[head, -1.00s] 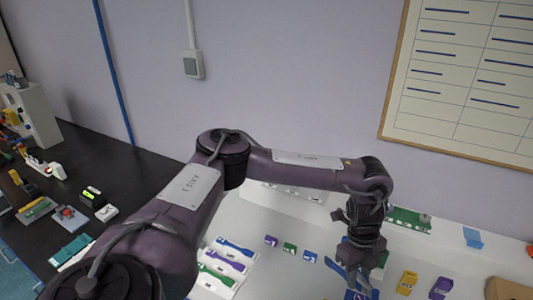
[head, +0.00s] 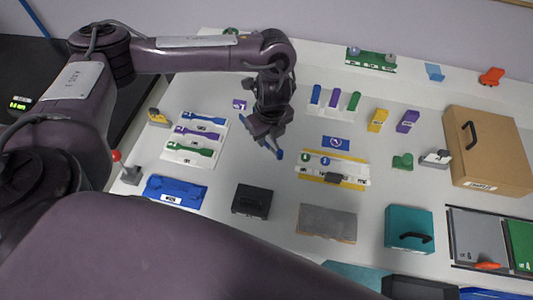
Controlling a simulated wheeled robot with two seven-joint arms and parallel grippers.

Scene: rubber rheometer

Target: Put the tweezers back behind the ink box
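My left gripper (head: 264,134) points down above the white table, left of its middle. It appears shut on a slim blue-tipped piece, likely the tweezers (head: 279,154), whose blue end sticks out at the lower right. I cannot tell for sure which box is the ink box; small upright yellow (head: 377,120) and purple (head: 408,121) boxes stand to the right of the gripper. A small purple box (head: 239,104) shows just left of it. My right gripper is not in view; an arm link of mine crosses the bottom.
Blue, purple and green upright pieces (head: 334,98) stand right of the gripper. A white tray with coloured tools (head: 170,156) lies left, a yellow-edged rack (head: 350,184) right. A black box (head: 251,201) stands in front, and a cardboard box (head: 488,150) at far right.

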